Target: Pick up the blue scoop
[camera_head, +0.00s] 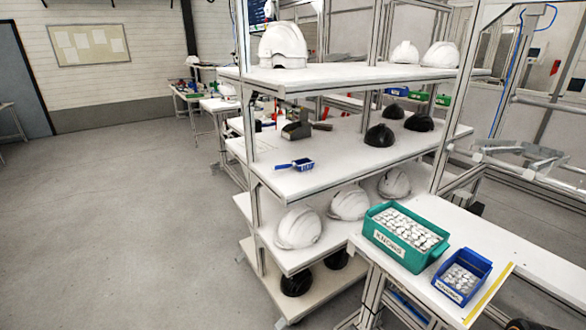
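The blue scoop (303,164) lies on the middle white shelf (345,155) of the rack, near its front left edge. Its handle points left and its small open bin is at the right end. It is apart from the other things on that shelf. My gripper is not recognisable in the head view.
A tape dispenser (296,130) stands behind the scoop; black shells (379,136) sit to its right. White helmets (298,228) fill the shelf below. A green bin (405,237) and blue bin (462,276) stand on the right table. The floor (120,210) at left is clear.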

